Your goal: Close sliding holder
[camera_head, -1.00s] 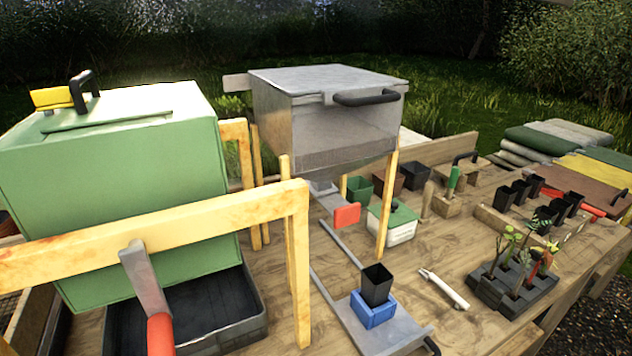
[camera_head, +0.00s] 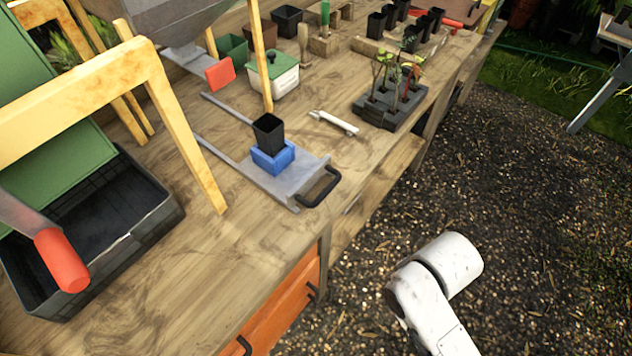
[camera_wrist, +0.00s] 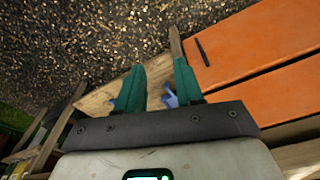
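The sliding holder (camera_head: 283,184) is a flat grey metal plate on the wooden bench, pulled out toward the front edge, with a black handle (camera_head: 319,188) at its front. A blue block (camera_head: 272,158) on it holds an upright black square pot (camera_head: 268,133). Thin metal rails (camera_head: 220,156) run back from the plate toward the metal hopper. My gripper (camera_wrist: 159,85) shows only in the wrist view, with two green fingers apart and nothing clearly held. Small blue patches beside the fingers are too small to identify. In the head view only my white arm is visible, off the bench at lower right.
A wooden frame leg (camera_head: 190,150) stands left of the holder. A white tool (camera_head: 334,123) and a black seedling tray (camera_head: 388,108) lie to its right. A green-lidded white box (camera_head: 272,80) is behind. Orange drawers (camera_head: 280,305) are below the bench edge.

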